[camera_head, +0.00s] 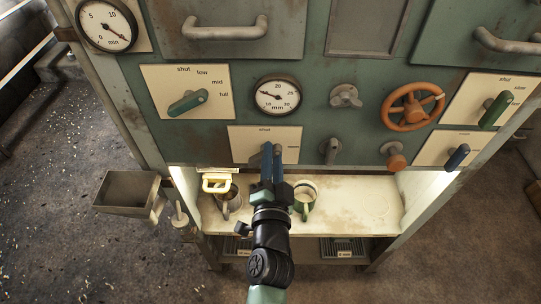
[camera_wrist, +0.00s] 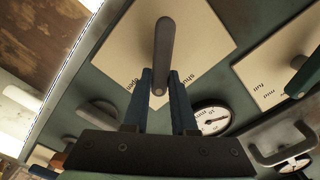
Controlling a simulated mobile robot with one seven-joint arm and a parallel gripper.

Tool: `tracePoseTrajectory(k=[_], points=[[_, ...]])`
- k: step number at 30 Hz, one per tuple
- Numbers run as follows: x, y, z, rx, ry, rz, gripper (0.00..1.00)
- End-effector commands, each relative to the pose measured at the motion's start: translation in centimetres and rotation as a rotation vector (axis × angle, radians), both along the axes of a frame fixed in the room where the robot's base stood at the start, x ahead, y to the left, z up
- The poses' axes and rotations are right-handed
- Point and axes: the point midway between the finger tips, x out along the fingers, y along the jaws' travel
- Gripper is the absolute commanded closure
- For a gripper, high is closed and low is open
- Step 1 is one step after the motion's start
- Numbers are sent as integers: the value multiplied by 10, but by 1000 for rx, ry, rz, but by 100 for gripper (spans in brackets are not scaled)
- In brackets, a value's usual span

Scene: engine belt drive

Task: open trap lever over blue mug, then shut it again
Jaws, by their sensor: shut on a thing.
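The trap lever (camera_wrist: 164,45) is a grey handle on a cream plate (camera_wrist: 203,35) printed "shut" and "open". In the wrist view its end lies between my gripper's (camera_wrist: 160,85) two blue fingers, which are shut on it. The lever end points between the two words. In the head view my gripper (camera_head: 271,160) covers the middle of the plate (camera_head: 240,143) and hides the lever. Below, a grey-looking mug (camera_head: 232,201) and a green mug (camera_head: 306,195) stand on the shelf, on either side of my gripper. No clearly blue mug shows.
A round gauge (camera_head: 278,96) is above. The shelf's (camera_head: 365,200) right part is clear.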

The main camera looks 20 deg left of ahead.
Motion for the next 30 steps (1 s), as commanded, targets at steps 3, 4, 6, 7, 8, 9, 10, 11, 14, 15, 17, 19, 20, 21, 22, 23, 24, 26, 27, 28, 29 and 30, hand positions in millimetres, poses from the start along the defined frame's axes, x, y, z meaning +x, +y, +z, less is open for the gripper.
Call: tracePoseTrajectory(k=[3, 4, 6, 7, 8, 9, 10, 11, 14, 15, 17, 19, 20, 21, 22, 23, 24, 26, 27, 28, 29, 30], points=[[0, -2, -3, 107, 30, -1, 100], [1, -2, -3, 132, 36, -1, 100], [1, -3, -5, 192, 52, -1, 100], [1, -3, -5, 215, 59, -1, 100], [1, -3, -6, 239, 65, -1, 100], [1, -3, -6, 269, 73, -1, 100], [1, -4, -7, 291, 79, -1, 100], [1, -4, -7, 311, 84, -1, 100], [1, -4, -8, 375, 101, -1, 100], [1, -4, -9, 394, 106, -1, 100], [1, -5, -9, 423, 114, -1, 100], [1, -5, -10, 452, 122, -1, 100], [1, -5, -10, 462, 125, -1, 100], [1, -5, -10, 473, 128, -1, 100], [1, -5, -11, 481, 130, -1, 100], [1, -5, -11, 488, 132, -1, 100], [1, -5, -11, 496, 134, -1, 100], [1, -5, -11, 504, 136, -1, 100], [1, -5, -11, 508, 137, -1, 100], [1, -5, -11, 511, 138, -1, 100], [1, -5, -11, 513, 138, -1, 100], [1, -5, -11, 514, 139, -1, 100]])
